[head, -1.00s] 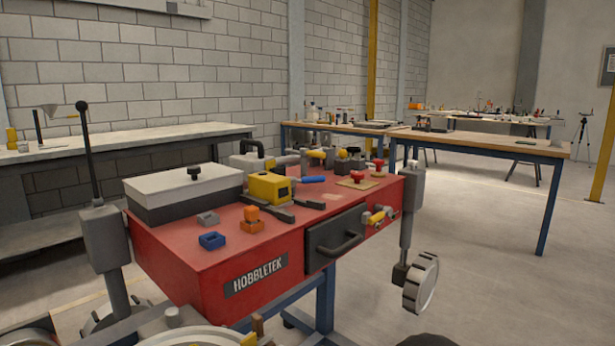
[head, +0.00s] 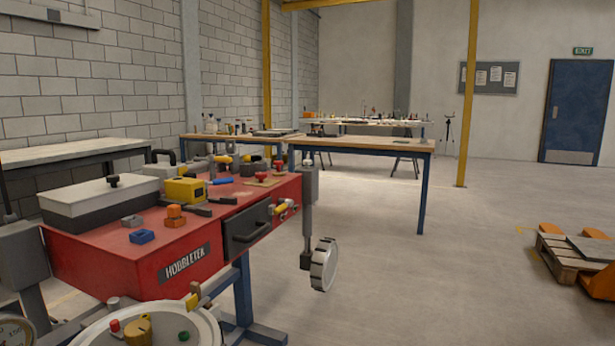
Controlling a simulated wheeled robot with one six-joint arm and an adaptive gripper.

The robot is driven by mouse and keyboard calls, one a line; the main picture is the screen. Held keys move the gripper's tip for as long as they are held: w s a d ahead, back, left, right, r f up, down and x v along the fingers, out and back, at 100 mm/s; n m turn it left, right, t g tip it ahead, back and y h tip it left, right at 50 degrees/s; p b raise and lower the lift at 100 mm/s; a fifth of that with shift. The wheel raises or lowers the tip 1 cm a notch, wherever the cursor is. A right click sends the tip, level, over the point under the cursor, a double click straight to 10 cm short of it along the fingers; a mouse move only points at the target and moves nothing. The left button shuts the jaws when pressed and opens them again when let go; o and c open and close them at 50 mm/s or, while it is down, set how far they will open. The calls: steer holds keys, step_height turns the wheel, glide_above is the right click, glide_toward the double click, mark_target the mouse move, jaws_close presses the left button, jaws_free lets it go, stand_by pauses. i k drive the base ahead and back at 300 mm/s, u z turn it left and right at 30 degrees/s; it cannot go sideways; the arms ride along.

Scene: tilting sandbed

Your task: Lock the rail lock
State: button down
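My gripper is not in view. I cannot make out for sure which part is the rail lock. A red HOBBLETEK bench (head: 90,270) stands at the left. Its right front has a dark drawer (head: 240,240) with a handle, and small yellow and red fittings (head: 283,208) beside it. A grey post (head: 308,200) at its right end carries a pale notched handwheel (head: 323,265) low down. At the bottom edge, a round pale panel (head: 165,325) bears a brass knob (head: 138,331), a red button and a green button; it is partly cut off.
A wood-topped table (head: 365,147) with blue legs stands behind the bench. A pallet (head: 565,265) with orange parts lies at the right edge, and a blue door (head: 575,110) is in the far wall. The floor between bench and pallet is clear.

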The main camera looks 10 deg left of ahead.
mark_target(220, 182)
steer(key=z, duration=0.4)
steer(key=k, duration=0.5)
steer(key=z, duration=0.35)
steer(key=i, duration=1.15)
steer(key=u, duration=0.75)
steer(key=i, duration=1.05)
steer(key=u, duration=1.5)
steer(key=i, duration=0.45)
steer(key=u, duration=0.4)
